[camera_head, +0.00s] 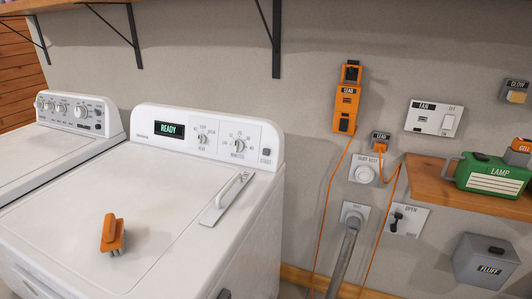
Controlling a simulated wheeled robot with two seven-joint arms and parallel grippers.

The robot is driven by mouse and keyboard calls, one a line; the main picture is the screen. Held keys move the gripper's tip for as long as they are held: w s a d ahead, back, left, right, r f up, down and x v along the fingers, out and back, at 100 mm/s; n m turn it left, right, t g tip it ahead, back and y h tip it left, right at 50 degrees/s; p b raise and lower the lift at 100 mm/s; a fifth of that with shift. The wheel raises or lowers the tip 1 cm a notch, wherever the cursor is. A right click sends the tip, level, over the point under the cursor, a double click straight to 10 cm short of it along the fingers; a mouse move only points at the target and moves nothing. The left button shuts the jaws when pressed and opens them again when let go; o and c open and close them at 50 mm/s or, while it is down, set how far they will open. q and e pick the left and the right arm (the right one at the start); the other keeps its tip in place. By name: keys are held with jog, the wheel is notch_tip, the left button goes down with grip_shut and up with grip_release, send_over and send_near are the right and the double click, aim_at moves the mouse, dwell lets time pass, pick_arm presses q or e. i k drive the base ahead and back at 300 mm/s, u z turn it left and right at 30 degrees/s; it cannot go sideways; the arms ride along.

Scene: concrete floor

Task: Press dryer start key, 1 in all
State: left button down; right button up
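The white dryer (150,230) stands at the lower left with its control panel (188,135) along the back edge. The panel's dark display (169,130) reads READY in green. Two round dials (239,144) sit to the right of the display. A small grey key (266,152) is at the panel's far right, with tiny lettering beneath it that looks like START. Nothing touches or covers the key. Neither of my grippers shows in this view.
An orange-handled brush (112,235) lies on the dryer top, left of a lidded slot with a handle (229,198). Orange cord runs down the wall from an orange holder (348,98). The space before the panel is clear.

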aim_at(266, 152)
jog(key=k, duration=0.55)
jog(key=z, duration=0.9)
jog(key=i, duration=1.95)
jog(key=u, duration=0.95)
